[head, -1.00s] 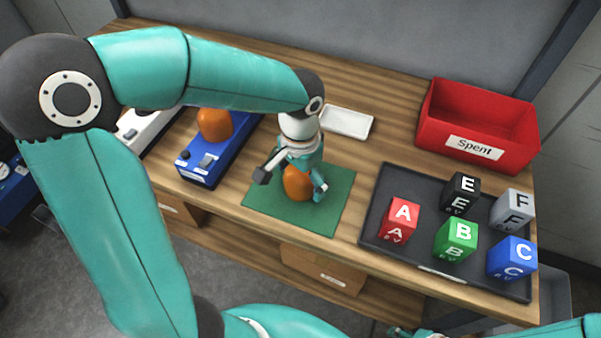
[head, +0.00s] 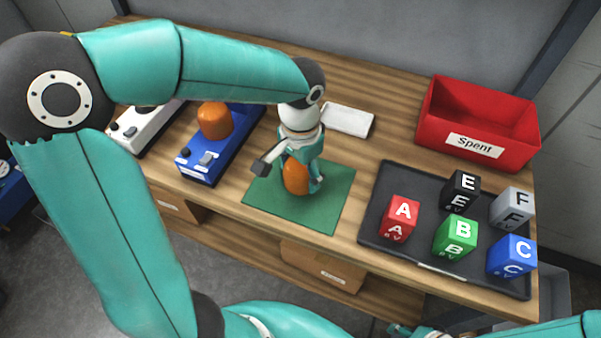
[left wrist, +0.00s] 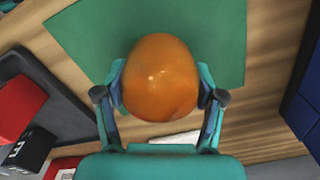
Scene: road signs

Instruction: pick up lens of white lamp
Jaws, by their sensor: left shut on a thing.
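An orange lens (head: 295,178) is over the green mat (head: 325,205), between the fingers of my left gripper (head: 303,176). The left wrist view shows the lens (left wrist: 160,78) with a finger against each side, so the gripper is shut on it. I cannot tell whether the lens still touches the mat. The white lamp (head: 140,128) stands at the left of the bench, partly hidden by my left arm; no lens shows on its visible part. My right gripper (head: 408,331) shows only in part at the bottom edge, and its jaws are unclear.
A blue lamp (head: 200,165) with an orange lens (head: 214,121) stands left of the mat. A white tray (head: 347,120) lies behind the mat. A dark tray (head: 400,262) with several lettered cubes is at right, and a red bin (head: 475,125) marked "Spent" is behind it.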

